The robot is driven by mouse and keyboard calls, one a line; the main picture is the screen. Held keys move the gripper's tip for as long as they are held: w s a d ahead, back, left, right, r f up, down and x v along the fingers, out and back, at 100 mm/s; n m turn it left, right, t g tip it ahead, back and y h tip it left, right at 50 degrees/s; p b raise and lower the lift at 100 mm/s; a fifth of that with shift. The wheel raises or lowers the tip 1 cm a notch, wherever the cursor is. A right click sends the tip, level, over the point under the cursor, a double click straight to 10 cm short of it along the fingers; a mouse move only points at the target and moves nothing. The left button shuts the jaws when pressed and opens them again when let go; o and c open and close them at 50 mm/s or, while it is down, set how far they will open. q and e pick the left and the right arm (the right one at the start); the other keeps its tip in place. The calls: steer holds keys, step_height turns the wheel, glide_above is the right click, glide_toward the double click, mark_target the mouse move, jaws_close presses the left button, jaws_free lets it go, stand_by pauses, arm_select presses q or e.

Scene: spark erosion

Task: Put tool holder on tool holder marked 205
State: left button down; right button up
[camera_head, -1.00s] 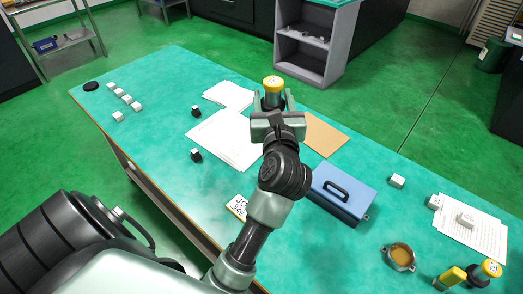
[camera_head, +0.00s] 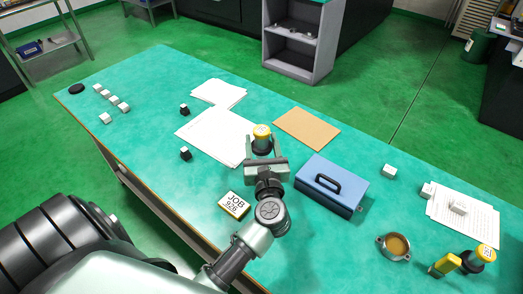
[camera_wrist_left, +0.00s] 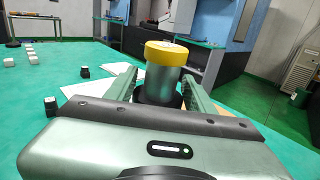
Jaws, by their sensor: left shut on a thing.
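A tool holder with a yellow cap and grey body (camera_head: 262,138) is held in my left gripper (camera_head: 262,150), above the middle of the green table. In the left wrist view the tool holder (camera_wrist_left: 165,75) stands upright between the two fingers of the left gripper (camera_wrist_left: 160,92). Another yellow-capped tool holder (camera_head: 484,254) stands at the table's right end, beside a yellow block (camera_head: 447,263). Its label is too small to read. My right gripper is not in view.
A blue box (camera_head: 331,186) with a black handle sits right of my left gripper. A JOB 928 block (camera_head: 234,204), a round brass-coloured dish (camera_head: 396,246), papers (camera_head: 212,136), a brown sheet (camera_head: 307,129) and several small white blocks (camera_head: 389,170) lie on the table (camera_head: 150,90).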

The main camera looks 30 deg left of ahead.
mark_target(261, 150)
arm_select(q)
step_height(261, 150, down, 3)
steer(key=shift+a+f, duration=0.1)
steer(key=shift+f, duration=0.1)
steer(key=c, duration=0.5)
jaws_free()
